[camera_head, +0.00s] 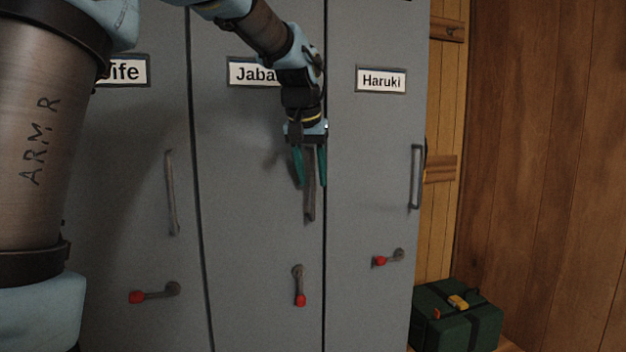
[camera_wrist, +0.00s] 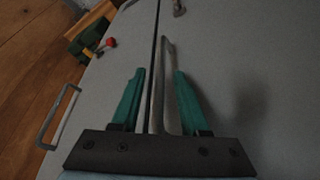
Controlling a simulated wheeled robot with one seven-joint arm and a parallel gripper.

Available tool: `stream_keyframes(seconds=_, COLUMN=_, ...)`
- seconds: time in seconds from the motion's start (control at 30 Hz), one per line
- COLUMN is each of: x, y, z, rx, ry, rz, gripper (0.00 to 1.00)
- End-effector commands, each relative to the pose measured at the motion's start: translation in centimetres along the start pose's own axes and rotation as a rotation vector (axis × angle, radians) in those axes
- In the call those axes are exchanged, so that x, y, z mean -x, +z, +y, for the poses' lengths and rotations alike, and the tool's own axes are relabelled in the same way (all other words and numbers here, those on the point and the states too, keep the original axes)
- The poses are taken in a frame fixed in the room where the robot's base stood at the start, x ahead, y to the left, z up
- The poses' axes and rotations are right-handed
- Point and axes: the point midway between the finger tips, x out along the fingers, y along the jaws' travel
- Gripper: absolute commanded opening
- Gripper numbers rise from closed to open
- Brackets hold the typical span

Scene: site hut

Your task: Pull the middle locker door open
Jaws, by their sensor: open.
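The middle locker door (camera_head: 255,200) is grey, carries a label partly hidden by my arm that starts "Jaba", and looks flush with its neighbours. Its upright bar handle (camera_head: 309,205) is near the door's right edge. Below it, the middle latch lever (camera_head: 299,285) hangs straight down with its red knob at the bottom. My gripper (camera_head: 310,170) is open at the upper part of the handle, fingers pointing down in the head view. In the wrist view, the handle (camera_wrist: 164,60) runs between the two green fingers of my gripper (camera_wrist: 160,74), with gaps visible; contact cannot be told.
The left locker's lever (camera_head: 155,293) and the right "Haruki" locker's lever (camera_head: 388,258) lie roughly sideways. The right locker has its own handle (camera_head: 415,177), also seen in the wrist view (camera_wrist: 60,117). A dark green box (camera_head: 457,318) stands at lower right by the wooden wall.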

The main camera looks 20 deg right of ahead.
Motion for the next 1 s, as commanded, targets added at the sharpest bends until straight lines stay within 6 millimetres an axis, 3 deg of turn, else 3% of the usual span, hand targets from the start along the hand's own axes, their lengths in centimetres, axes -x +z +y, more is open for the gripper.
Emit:
stream_keyframes(seconds=0.2, x=-1.8, y=0.0, z=0.0, rx=0.000, ry=0.000, rz=0.000, gripper=0.45)
stream_keyframes(seconds=0.5, x=-2.0, y=0.0, z=0.0, rx=0.000, ry=0.000, rz=0.001, gripper=0.45)
stream_keyframes(seconds=0.9, x=-1.9, y=0.0, z=0.0, rx=0.000, ry=0.000, rz=0.001, gripper=0.00)
stream_keyframes(seconds=1.0, x=-1.9, y=0.0, z=0.0, rx=0.000, ry=0.000, rz=0.001, gripper=0.00)
